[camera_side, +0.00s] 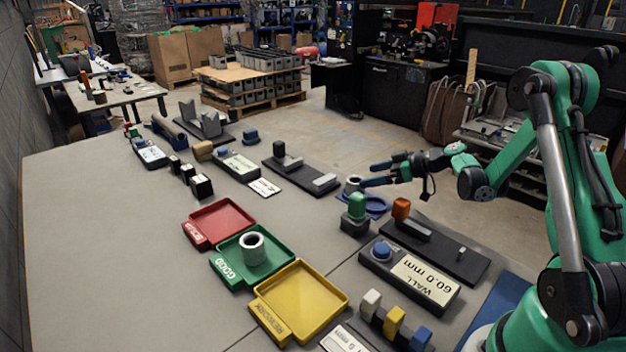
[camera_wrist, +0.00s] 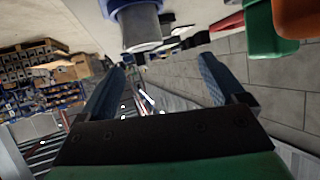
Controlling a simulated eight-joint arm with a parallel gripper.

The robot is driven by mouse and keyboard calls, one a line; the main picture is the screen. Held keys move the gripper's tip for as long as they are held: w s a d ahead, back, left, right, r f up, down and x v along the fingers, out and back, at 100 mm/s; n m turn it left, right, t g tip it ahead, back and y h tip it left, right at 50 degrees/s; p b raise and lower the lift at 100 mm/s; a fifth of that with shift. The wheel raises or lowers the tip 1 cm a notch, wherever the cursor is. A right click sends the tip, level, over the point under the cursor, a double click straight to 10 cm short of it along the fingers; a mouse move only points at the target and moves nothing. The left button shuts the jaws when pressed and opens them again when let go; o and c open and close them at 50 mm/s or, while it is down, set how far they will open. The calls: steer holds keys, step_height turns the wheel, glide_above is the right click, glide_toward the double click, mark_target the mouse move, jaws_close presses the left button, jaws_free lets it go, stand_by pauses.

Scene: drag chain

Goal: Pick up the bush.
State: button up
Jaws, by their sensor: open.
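A grey bush (camera_side: 352,186) stands upright by a blue round holder (camera_side: 377,205) near the table's far right edge. In the wrist view the bush (camera_wrist: 141,29) shows upside down at the top, with the blue holder (camera_wrist: 122,4) above it. In the wrist view my gripper (camera_wrist: 160,70) is empty, and the bush is ahead, between the finger lines. Contact cannot be told. A second grey ring (camera_side: 253,250) stands in the green tray (camera_side: 225,272).
A green-topped block (camera_side: 356,212) and an orange-topped fixture (camera_side: 401,210) stand close in front of the bush. A dark fixture (camera_side: 300,178) lies to its left. Red (camera_side: 195,236) and yellow (camera_side: 325,322) trays flank the green one.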

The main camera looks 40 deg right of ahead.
mark_target(354, 187)
steer(key=shift+s+d+f+t, duration=0.3)
steer(key=shift+d+f+t, duration=0.1)
steer(key=shift+d+f, duration=0.35)
steer(key=shift+w+n, duration=0.15)
steer(key=shift+n, duration=0.15)
steer(key=shift+x, duration=2.6)
steer(key=shift+d, duration=0.1)
jaws_close()
